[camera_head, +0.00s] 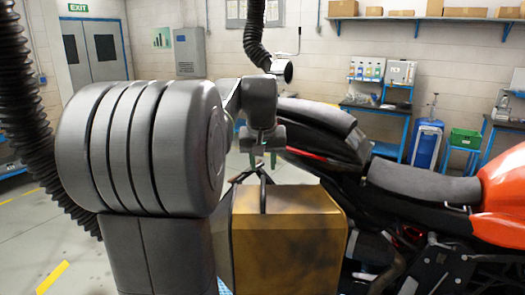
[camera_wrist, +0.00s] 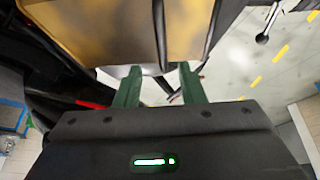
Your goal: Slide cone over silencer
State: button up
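A black ribbed hose (camera_head: 256,35) hangs at the top centre of the head view. The silencer cannot be made out for certain. A pale grey surface (camera_wrist: 118,71) shows partly beyond the fingers, under the box edge.
The yellow-brown box (camera_head: 285,240) with a dark strap stands close below my gripper. The motorcycle (camera_head: 420,190) with an orange tank fills the right. Another thick ribbed hose (camera_head: 22,110) hangs at the left. Open floor (camera_head: 40,225) lies at left.

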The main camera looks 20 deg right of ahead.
aim_at(262, 185)
jog(key=v, duration=0.5)
jog(key=shift+s+a+r, duration=0.1)
jog(key=shift+r, duration=0.3)
jog(key=p+x, duration=0.1)
jog(key=x, duration=1.3)
jog(key=shift+a, duration=0.5)
jog(key=shift+d, duration=0.1)
